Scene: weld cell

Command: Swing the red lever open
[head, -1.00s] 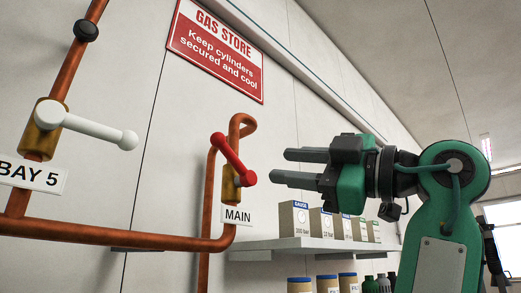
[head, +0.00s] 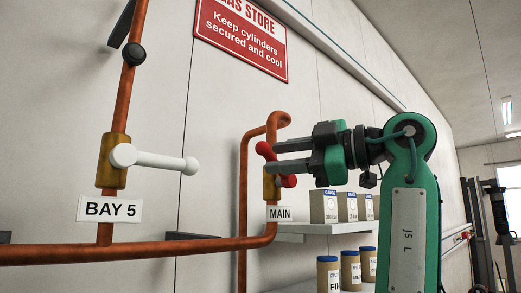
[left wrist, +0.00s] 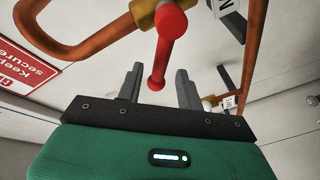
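The red lever (head: 289,181) sits on the brass valve body of the copper pipe, above the MAIN label (head: 280,214). It runs from its hub at the lower right to a knob at the upper left. My left gripper (head: 273,157) is open, its two fingers level in front of the lever and hiding its middle. In the left wrist view the red lever (left wrist: 170,45) reaches down between the open fingers (left wrist: 159,84), with a gap on each side. My right gripper is not in view.
A white lever (head: 155,160) on the BAY 5 valve stands to the left. Below my left gripper, a shelf (head: 318,229) holds boxes (head: 324,207), with lidded tubs (head: 328,273) lower down. A red sign (head: 240,32) hangs above.

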